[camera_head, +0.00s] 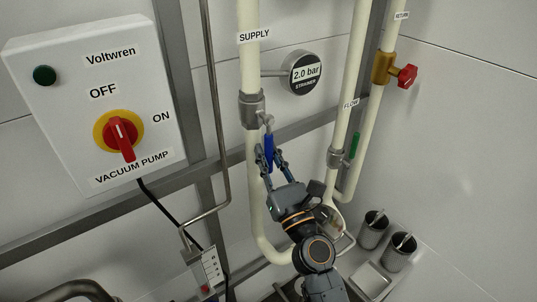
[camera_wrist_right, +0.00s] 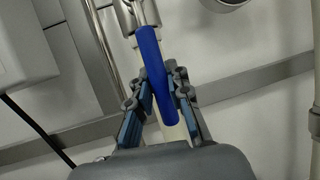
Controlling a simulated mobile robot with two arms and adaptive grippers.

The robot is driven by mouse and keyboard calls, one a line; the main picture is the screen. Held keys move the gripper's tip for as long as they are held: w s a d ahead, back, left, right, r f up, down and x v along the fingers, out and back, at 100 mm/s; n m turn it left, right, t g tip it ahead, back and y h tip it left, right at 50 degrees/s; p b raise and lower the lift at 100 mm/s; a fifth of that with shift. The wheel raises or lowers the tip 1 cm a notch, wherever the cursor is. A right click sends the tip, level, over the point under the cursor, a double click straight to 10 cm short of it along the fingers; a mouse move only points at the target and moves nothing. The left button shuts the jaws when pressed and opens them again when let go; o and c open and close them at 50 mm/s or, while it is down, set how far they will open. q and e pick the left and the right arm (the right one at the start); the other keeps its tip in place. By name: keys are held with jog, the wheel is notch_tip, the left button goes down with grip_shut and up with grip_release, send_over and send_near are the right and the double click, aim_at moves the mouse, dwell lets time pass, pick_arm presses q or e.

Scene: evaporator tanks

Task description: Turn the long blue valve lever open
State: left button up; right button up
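The long blue valve lever (camera_head: 269,148) hangs down, slightly in front of the cream SUPPLY pipe, from a grey metal valve body (camera_head: 252,110). It also shows in the right wrist view (camera_wrist_right: 156,75), pointing down towards the palm. My right gripper (camera_head: 271,158) comes up from below, with one finger on each side of the lever's lower end. In the right wrist view its fingers (camera_wrist_right: 158,100) stand apart, with a gap to the lever on the left; on the right I cannot tell whether they touch. My left gripper is not in view.
A strainer gauge (camera_head: 303,72) sits right of the SUPPLY pipe. A green lever (camera_head: 354,145) is on the FLOW pipe and a red valve handle (camera_head: 406,76) on the RETURN pipe. The vacuum pump switch box (camera_head: 80,130) is at left. Metal cups (camera_head: 373,229) stand at lower right.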

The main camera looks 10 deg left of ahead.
jog(key=o, duration=0.3)
jog(key=shift+o, duration=0.2)
jog(key=shift+s, duration=0.1)
jog(key=v, duration=1.2)
jog(key=shift+a, duration=0.1)
